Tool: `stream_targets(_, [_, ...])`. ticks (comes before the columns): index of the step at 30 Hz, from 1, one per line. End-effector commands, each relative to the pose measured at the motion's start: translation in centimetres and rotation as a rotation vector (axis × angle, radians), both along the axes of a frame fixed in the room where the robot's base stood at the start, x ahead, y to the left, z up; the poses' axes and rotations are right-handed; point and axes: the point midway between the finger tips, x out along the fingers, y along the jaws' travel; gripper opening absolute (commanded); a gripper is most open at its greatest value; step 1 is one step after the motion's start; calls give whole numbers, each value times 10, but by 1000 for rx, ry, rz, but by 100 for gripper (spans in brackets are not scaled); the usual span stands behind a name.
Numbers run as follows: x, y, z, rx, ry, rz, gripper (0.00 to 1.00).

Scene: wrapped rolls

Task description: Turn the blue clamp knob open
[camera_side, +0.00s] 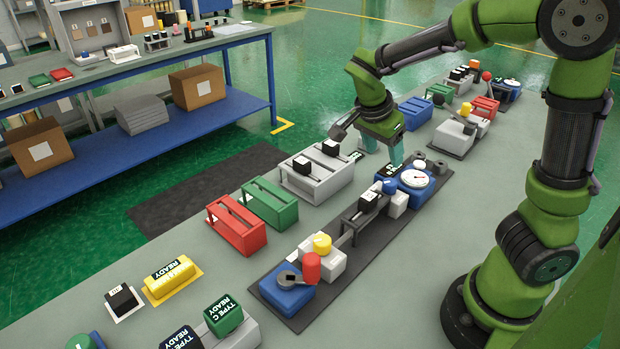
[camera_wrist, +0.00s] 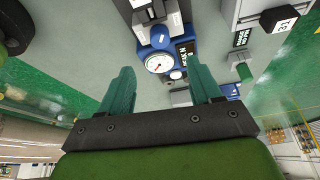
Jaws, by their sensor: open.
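The blue clamp knob (camera_side: 388,186) sits on a light grey block beside the round white gauge (camera_side: 418,178) on its blue base. In the wrist view the blue knob (camera_wrist: 159,38) shows above the gauge (camera_wrist: 159,63), beyond the fingertips. My gripper (camera_side: 384,156) points down just behind the knob and gauge, above the bench. Its teal fingers are apart with nothing between them. It also shows in the wrist view (camera_wrist: 163,76), where the fingers do not touch the knob.
The dark mat (camera_side: 377,238) also carries a yellow knob (camera_side: 322,243) and a red cylinder (camera_side: 312,267). A grey two-slot holder (camera_side: 318,178) with black blocks stands left of my gripper. Green (camera_side: 270,204) and red (camera_side: 236,230) trays stand nearer the front left.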

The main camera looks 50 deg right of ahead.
Motion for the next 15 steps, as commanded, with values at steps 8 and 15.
stream_targets(8, [-5,-25,-58,-2,7,-5,64])
stream_targets(15, [-6,-39,-93,-1,3,0,64])
